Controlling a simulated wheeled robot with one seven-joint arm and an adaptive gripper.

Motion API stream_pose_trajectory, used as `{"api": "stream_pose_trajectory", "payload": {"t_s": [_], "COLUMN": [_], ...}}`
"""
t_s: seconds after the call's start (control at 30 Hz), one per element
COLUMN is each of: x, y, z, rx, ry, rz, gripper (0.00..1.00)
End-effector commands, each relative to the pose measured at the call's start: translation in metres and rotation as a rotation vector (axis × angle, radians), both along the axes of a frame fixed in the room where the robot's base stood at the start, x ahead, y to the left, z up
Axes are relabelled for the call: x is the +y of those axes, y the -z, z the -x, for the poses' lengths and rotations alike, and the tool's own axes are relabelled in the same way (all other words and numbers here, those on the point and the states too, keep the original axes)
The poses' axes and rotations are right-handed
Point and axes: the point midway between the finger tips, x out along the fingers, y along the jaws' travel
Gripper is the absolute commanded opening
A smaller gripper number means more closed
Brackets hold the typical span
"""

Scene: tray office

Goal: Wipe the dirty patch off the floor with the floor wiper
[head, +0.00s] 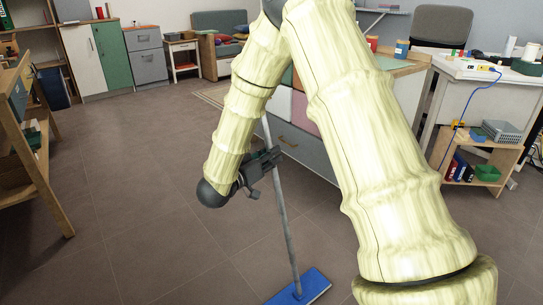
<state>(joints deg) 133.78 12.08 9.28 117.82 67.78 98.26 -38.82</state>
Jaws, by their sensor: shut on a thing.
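The floor wiper has a long grey pole (282,215) and a flat blue head (304,288) that appears to rest on the floor at the bottom of the view. The pole leans slightly, its top to the left. My gripper (267,165) is shut on the pole, well above the blue head. The upper end of the pole is partly hidden behind my arm. I cannot make out a dirty patch on the visible floor.
The brown tiled floor (140,170) is open to the left of the wiper. A wooden shelf unit (60,205) stands at the left edge. A drawer cabinet (308,150) stands behind the wiper. A white desk (470,72) and a low shelf (492,150) are at the right.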

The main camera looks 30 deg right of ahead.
Motion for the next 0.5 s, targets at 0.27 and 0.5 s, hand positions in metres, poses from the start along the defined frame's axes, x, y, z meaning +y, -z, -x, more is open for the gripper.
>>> {"api": "stream_pose_trajectory", "payload": {"t_s": [0.27, 0.5], "x": [0.0001, 0.0001], "y": [0.0023, 0.0055], "z": [-0.0003, -0.0003], "rx": [0.000, 0.000], "ry": [0.000, 0.000], "rz": [0.002, 0.002], "gripper": [0.00, 0.00]}}
